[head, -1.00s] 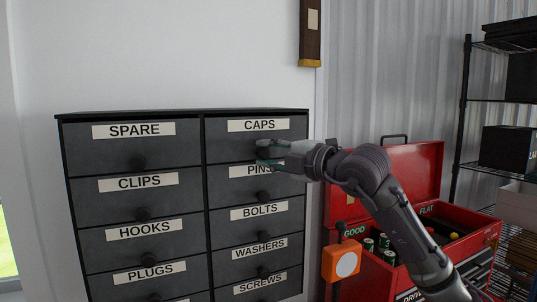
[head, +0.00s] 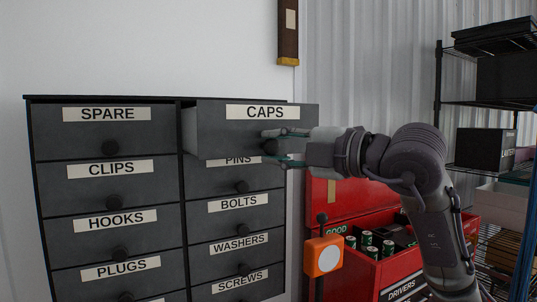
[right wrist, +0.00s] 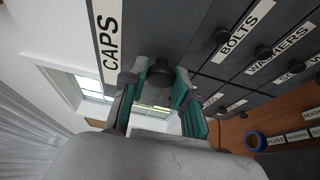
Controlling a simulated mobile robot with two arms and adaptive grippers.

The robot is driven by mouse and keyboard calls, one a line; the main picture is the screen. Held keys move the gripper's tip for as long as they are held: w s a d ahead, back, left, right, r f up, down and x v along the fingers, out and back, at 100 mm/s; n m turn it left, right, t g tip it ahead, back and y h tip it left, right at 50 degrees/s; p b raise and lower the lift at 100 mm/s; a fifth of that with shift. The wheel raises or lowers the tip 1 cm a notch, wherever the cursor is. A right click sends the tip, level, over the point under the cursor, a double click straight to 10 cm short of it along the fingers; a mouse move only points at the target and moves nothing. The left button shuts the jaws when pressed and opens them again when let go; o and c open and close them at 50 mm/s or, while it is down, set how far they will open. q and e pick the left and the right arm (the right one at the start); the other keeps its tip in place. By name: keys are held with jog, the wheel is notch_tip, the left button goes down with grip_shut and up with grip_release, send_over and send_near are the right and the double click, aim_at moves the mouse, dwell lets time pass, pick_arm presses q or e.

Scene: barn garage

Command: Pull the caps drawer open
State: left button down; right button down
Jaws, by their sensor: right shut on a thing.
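The caps drawer (head: 222,128) is at the top right of the dark cabinet in the head view. It stands out from the cabinet, partly open, with its side wall showing at the left. My right gripper (head: 268,146) is at the drawer's front, shut on its round black knob. In the right wrist view, the CAPS label (right wrist: 108,45) is at the upper left and the knob (right wrist: 158,72) sits between my right gripper's fingers (right wrist: 158,90). The drawer's inside is hidden. My left gripper is not in view.
The other cabinet drawers, such as SPARE (head: 75,135) and BOLTS (head: 205,218), are closed. A red toolbox (head: 350,275) with green cans and an orange box (head: 322,257) stand right of the cabinet, below my right arm. A black wire shelf (head: 438,100) is at the far right.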

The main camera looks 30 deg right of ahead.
jog(key=c, duration=0.9)
grip_release()
jog(key=v, duration=1.2)
jog(key=shift+w+r, duration=0.1)
